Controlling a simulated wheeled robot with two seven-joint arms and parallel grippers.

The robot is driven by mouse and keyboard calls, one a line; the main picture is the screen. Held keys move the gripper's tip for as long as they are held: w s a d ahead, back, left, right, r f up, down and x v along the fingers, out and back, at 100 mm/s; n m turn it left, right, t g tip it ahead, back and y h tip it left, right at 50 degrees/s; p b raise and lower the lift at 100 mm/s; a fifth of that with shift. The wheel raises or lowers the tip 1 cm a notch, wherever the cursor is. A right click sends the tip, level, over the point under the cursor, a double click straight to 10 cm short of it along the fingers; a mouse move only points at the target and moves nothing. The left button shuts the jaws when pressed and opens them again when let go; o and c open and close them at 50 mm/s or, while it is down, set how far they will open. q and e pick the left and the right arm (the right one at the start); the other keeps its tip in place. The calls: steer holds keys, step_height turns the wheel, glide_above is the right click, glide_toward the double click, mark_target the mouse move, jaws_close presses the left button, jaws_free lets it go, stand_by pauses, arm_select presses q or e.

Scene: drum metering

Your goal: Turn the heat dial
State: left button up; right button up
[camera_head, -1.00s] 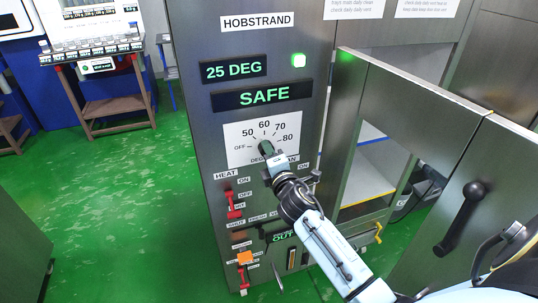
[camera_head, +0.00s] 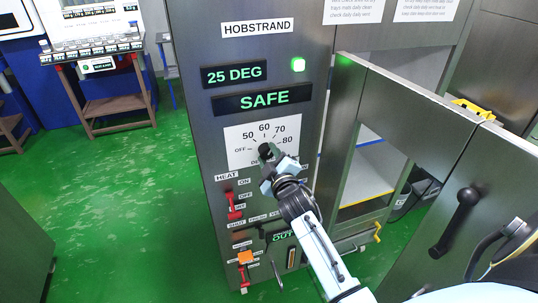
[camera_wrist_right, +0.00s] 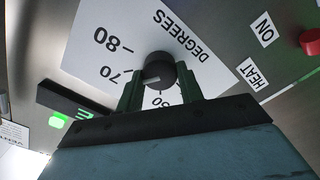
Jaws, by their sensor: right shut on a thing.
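The heat dial is a round black knob (camera_head: 265,151) on a white scale plate (camera_head: 237,145) marked OFF, 50, 60, 70 and 80. It shows larger in the right wrist view (camera_wrist_right: 159,72), with a pale pointer line. My right gripper (camera_head: 267,158) is at the dial from below right, and its two dark fingers (camera_wrist_right: 160,90) are shut on the knob's sides. The gripper covers the lower part of the scale in the head view. My left gripper is not in view.
A metal door with a black handle (camera_head: 459,219) stands open at right.

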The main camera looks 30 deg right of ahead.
steer(key=shift+m, duration=0.5)
steer(key=o, duration=1)
steer(key=v, duration=1.3)
steer(key=shift+s, duration=0.2)
steer(key=shift+f, duration=0.1)
